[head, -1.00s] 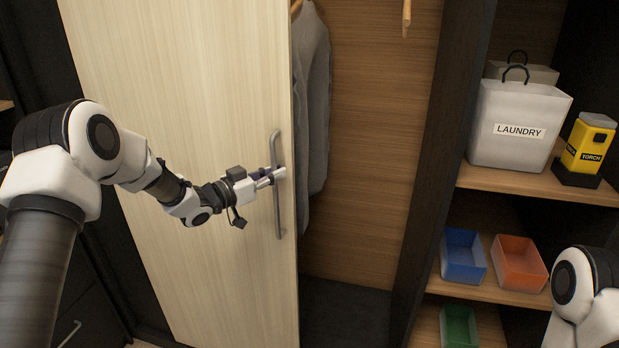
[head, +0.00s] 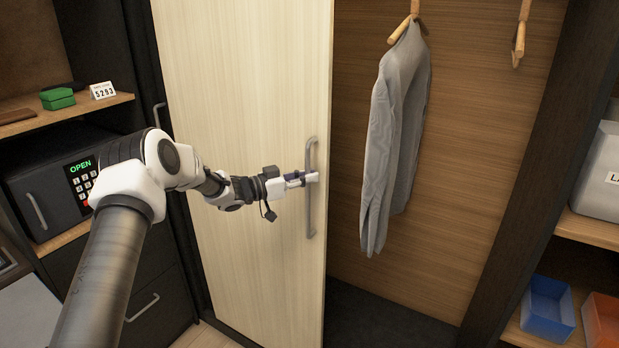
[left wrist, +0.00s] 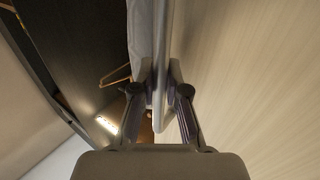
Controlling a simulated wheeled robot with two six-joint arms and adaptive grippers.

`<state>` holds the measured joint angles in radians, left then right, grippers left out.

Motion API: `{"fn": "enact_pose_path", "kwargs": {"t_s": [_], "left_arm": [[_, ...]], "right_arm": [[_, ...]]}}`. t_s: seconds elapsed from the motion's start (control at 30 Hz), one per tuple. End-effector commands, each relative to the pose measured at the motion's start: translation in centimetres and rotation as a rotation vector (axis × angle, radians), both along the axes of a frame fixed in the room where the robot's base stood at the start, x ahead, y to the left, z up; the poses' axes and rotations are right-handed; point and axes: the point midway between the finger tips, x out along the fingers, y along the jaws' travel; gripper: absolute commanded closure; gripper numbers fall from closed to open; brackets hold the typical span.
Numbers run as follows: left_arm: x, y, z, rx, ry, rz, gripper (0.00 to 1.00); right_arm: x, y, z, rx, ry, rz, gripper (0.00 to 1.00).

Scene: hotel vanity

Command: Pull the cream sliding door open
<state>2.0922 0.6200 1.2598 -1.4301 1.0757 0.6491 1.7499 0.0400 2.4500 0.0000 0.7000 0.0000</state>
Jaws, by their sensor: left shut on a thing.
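The cream sliding door (head: 245,90) stands at the left of the wardrobe opening in the head view, with the opening clear to its right. A grey vertical bar handle (head: 310,215) is fixed near the door's right edge. My left gripper (head: 308,179) is shut on the handle at about its middle. In the left wrist view the two fingers (left wrist: 160,95) close around the handle, with the door's pale face (left wrist: 250,70) on the right. My right gripper is not in view.
A grey garment (head: 395,140) hangs on a wooden hanger inside the opening. A safe (head: 45,195) and drawers stand left of the door. Shelves on the right hold a blue bin (head: 548,308), an orange bin (head: 603,320) and a laundry bag (head: 600,175).

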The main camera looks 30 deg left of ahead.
Motion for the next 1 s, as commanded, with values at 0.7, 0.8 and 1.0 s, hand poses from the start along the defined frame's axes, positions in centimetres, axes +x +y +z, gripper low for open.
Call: {"fn": "enact_pose_path", "kwargs": {"t_s": [0.7, 0.8, 1.0], "left_arm": [[-3.0, 2.2, 0.1, -0.006, -0.001, 0.006, 0.61], [-5.3, 3.7, 0.1, -0.007, -0.003, 0.005, 0.61], [-8.8, 6.2, 0.1, -0.005, -0.002, 0.005, 0.61]], "right_arm": [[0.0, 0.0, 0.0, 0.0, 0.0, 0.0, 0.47], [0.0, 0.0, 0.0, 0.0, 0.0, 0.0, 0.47], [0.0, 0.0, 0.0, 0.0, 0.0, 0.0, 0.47]]}}
